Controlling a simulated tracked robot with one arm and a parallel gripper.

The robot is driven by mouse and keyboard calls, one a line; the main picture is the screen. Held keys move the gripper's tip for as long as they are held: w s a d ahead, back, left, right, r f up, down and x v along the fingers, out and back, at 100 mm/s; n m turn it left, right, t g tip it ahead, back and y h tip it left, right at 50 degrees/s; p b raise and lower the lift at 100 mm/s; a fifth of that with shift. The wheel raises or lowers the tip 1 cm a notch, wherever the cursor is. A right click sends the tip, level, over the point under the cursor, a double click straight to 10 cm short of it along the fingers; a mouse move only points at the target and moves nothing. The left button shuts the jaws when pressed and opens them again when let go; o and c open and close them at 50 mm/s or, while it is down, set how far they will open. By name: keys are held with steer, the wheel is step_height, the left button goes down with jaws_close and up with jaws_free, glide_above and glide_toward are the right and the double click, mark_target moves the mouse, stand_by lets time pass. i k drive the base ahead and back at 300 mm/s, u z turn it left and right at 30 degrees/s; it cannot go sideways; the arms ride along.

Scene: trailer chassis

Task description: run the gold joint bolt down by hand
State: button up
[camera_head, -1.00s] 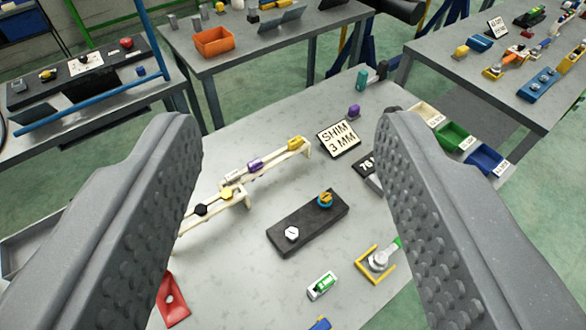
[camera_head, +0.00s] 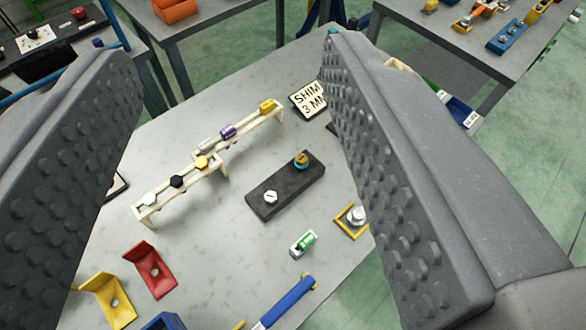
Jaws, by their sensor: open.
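A silver bolt head (camera_head: 270,197) sits at the block's near left end. Another yellow bolt head (camera_head: 202,162) sits on a cream rack to the left. My gripper (camera_head: 230,55) is open and empty. Its two grey studded fingers frame the view from left and right, above the table and apart from the block. The right finger hides part of the table's right side.
Cream racks (camera_head: 180,192) hold several coloured pieces left of the block. A SHIM 3 MM sign (camera_head: 308,100) stands behind it. A green-vial level (camera_head: 304,243), a yellow bracket (camera_head: 346,222), a blue-handled tool (camera_head: 287,303) and a red angle bracket (camera_head: 150,268) lie nearer.

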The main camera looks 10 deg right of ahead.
mark_target(302, 161)
steer(key=u, duration=1.45)
steer(key=k, duration=0.85)
steer(key=z, duration=0.95)
steer(key=i, duration=1)
steer(key=u, duration=0.05)
